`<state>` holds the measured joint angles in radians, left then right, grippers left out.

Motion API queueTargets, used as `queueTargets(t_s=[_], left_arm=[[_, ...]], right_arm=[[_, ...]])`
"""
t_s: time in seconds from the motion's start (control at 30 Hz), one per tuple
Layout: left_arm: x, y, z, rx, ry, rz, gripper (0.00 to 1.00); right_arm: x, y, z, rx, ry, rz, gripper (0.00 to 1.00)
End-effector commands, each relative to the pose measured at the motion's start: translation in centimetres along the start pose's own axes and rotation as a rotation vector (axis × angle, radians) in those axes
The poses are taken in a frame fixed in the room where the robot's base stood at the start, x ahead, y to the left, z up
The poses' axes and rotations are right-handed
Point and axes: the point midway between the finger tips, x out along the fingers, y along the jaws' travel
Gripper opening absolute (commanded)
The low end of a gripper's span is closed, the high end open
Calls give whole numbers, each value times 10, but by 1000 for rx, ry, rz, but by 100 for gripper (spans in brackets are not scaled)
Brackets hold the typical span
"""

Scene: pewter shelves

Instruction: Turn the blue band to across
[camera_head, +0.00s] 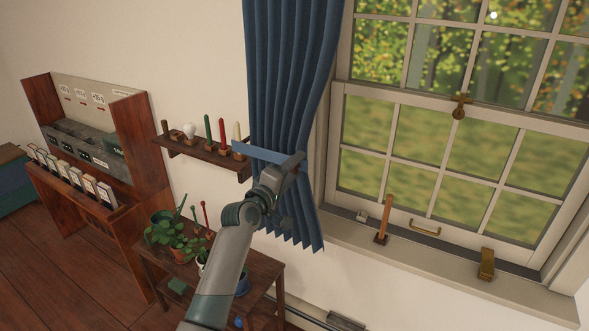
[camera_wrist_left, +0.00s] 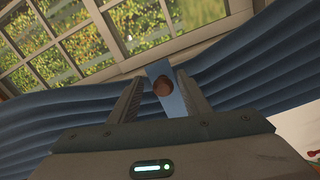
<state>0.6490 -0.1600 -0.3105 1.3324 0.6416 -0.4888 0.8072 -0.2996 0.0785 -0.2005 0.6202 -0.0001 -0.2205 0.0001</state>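The blue band (camera_head: 262,152) is a flat, light blue strip in front of the dark blue curtain (camera_head: 290,70) in the head view. It runs from the small wall shelf's right end towards my left gripper (camera_head: 287,170). In the left wrist view the band (camera_wrist_left: 177,101) lies between the fingers of my left gripper (camera_wrist_left: 160,92), with a round brown knob (camera_wrist_left: 162,86) on it. The fingers are apart, with a gap on both sides of the knob. The gripper hides part of the band in the head view. My right gripper is not in view.
A small wall shelf (camera_head: 205,158) with upright sticks is left of the curtain. A plant table (camera_head: 262,284) stands below. The window sill (camera_head: 440,265) at right holds a wooden stick (camera_head: 384,217) and a brass block (camera_head: 486,264).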

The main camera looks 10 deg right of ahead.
Motion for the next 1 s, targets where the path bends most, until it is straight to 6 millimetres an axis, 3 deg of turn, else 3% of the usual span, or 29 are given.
queueTargets(t_s=[0.27, 0.47, 1.0], left_arm=[[-5, 1, -1, 1, 2, 2, 41], [-21, -1, 0, -1, 1, 2, 41], [-104, -4, 1, 1, 1, 0, 41]], right_arm=[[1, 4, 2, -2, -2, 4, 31], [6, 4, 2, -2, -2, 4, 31], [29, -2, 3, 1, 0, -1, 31]])
